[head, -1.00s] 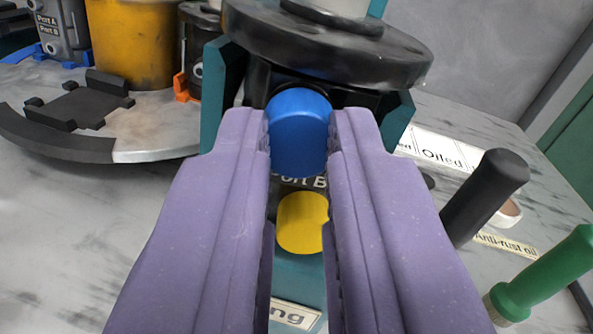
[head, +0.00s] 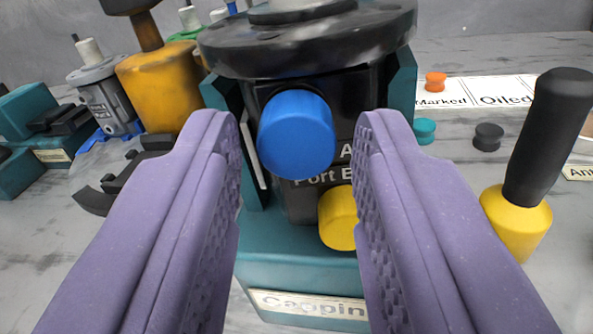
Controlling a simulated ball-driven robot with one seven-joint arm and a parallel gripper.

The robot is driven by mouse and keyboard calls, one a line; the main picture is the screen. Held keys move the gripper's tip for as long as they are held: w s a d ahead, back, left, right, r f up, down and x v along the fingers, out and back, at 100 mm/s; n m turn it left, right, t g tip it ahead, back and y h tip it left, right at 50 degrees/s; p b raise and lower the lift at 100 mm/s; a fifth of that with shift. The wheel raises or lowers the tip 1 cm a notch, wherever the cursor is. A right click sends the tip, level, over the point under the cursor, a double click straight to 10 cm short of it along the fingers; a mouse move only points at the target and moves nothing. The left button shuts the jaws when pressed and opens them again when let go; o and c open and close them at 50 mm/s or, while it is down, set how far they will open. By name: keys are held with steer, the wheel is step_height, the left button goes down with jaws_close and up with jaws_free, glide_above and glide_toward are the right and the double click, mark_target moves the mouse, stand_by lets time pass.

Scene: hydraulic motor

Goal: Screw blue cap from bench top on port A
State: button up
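The blue cap (head: 296,134) sits on the upper port on the front of the black motor (head: 376,88), on the side facing me. A yellow cap (head: 338,218) sits on the port below it, beside lettering that reads "Port B". The motor stands in a teal holder (head: 293,258) with a partly hidden "Capping" label. My gripper (head: 300,130) is open, its two purple fingers on either side of the blue cap with a gap to each. Whether the cap is fully seated cannot be told.
At right, a black-handled tool with a yellow end (head: 523,207) stands close to my right finger. Orange (head: 435,81), teal (head: 424,130) and black (head: 488,137) caps lie behind it near "Marked" and "Oiled" labels. An orange-yellow cylinder (head: 160,88) and other motors stand at left.

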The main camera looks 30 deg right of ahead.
steer(key=n+p, duration=0.3)
steer(key=n, duration=0.1)
steer(key=shift+r+p, duration=0.35)
steer(key=shift+p, duration=0.05)
steer(key=n+p, duration=0.2)
steer(key=n, duration=0.2)
steer(key=shift+a+n, duration=0.1)
steer(key=shift+n, duration=0.3)
steer(key=shift+f+n+p, duration=0.3)
steer(key=shift+n+p, duration=0.05)
steer(key=shift+n, duration=0.45)
steer(key=shift+f, duration=0.1)
jaws_close()
